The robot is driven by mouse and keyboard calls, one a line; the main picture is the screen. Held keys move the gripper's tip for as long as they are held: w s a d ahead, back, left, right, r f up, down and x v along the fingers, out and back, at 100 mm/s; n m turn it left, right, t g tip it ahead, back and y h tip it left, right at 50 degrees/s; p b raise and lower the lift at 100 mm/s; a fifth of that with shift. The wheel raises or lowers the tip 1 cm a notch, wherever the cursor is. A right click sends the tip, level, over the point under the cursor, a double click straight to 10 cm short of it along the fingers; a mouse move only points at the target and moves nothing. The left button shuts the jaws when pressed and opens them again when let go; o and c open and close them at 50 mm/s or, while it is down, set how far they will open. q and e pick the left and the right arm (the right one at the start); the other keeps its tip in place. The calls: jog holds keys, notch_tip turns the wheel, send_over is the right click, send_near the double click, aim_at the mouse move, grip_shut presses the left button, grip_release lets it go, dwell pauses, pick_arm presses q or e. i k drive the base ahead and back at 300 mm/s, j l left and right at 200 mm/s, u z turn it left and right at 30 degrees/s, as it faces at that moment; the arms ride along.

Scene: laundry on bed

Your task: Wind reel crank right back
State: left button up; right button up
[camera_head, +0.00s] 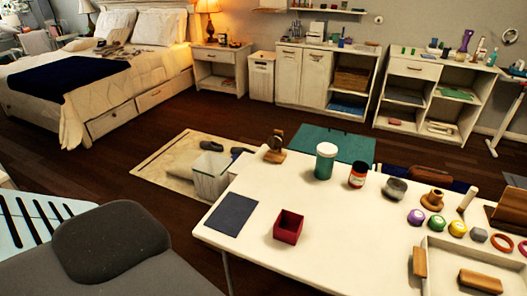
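A small wooden stand with a dark upright part (275,146) is at the far left corner of the white table (330,235). It may be the reel, but it is too small to make out a crank or its angle. Neither of my grippers shows in the head view, and nothing is seen touching the stand.
The table also holds a green jar (325,163), a red-labelled jar (357,174), a dark red open box (288,227), a dark flat sheet (232,214) and a white tray (470,262). A dark grey padded shape (110,240) fills the lower left. Dark floor lies beyond.

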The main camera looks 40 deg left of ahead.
aim_at(276, 141)
jog(key=k+j, duration=0.1)
jog(key=j, duration=0.95)
jog(key=k+j, duration=0.15)
jog(key=j, duration=0.35)
